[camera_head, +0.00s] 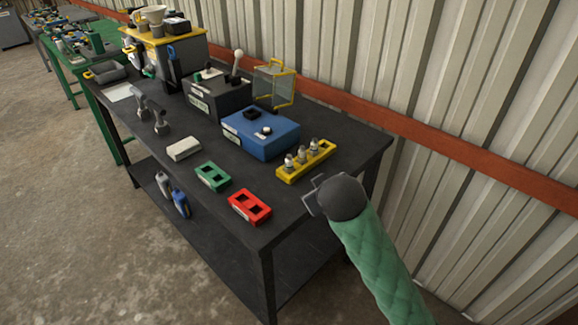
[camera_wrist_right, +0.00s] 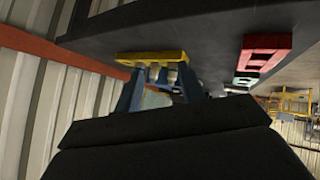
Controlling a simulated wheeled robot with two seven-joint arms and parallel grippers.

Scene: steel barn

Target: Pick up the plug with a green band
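Several small plugs with pale metallic bodies (camera_head: 302,157) stand upright in a yellow holder (camera_head: 292,177) near the right end of the dark table. The bands on them are too small for me to tell which is green. The yellow holder (camera_wrist_right: 150,57) lies beyond the fingertips there. My left gripper is not in view.
A blue box (camera_head: 260,135) stands behind the holder. A corrugated wall (camera_head: 460,90) runs along the back. The table's front right corner is clear.

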